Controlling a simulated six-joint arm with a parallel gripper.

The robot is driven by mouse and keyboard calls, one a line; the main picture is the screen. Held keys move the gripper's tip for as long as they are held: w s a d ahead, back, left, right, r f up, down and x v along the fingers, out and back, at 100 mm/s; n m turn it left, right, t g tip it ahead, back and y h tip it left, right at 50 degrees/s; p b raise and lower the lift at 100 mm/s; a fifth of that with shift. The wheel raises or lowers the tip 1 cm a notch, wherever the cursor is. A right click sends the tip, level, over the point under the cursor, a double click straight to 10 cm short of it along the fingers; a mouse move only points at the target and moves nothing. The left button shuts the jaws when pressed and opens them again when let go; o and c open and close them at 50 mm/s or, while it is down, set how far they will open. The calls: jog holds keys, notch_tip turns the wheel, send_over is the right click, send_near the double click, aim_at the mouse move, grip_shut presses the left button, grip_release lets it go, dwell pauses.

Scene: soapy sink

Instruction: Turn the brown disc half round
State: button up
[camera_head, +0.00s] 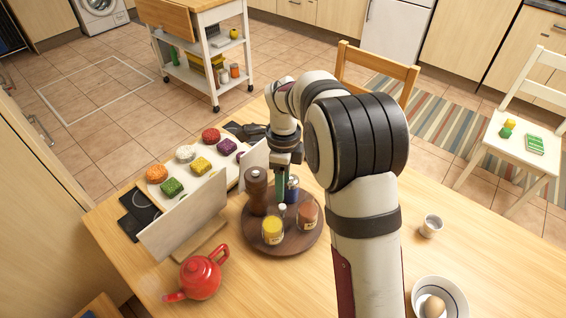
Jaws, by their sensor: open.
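The brown disc (288,246) is a round wooden turntable lying flat on the table. A tall dark brown mill (257,191) stands at its back left. A jar with yellow contents (272,232) stands at its front. A jar with orange-red contents (307,215) stands at its right.
A red teapot (202,277) stands at the front left. An upright pale board (186,222) stands left of the disc, before a tray of colourful pieces (152,190). A small cup (431,226) and a bowl (455,296) holding an egg stand right of my arm.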

notch_tip(320, 180, up, 7)
jog(key=shift+w+r, duration=0.15)
jog(key=shift+r, duration=0.05)
jog(key=s+d+r+n, duration=0.15)
jog(key=s+n, duration=0.25)
jog(key=s, duration=0.4)
jog(key=s+d+r+n, duration=0.1)
jog(key=s+r+n, duration=0.25)
jog(key=s, duration=0.45)
jog(key=s+f+n+y, duration=0.1)
jog(key=s+f+n, duration=0.3)
jog(key=s+n, duration=0.4)
jog(key=s, duration=0.6)
jog(key=shift+s+f+y, duration=0.2)
jog(key=shift+s+y, duration=0.1)
jog(key=shift+s, duration=0.05)
jog(key=shift+n, duration=0.25)
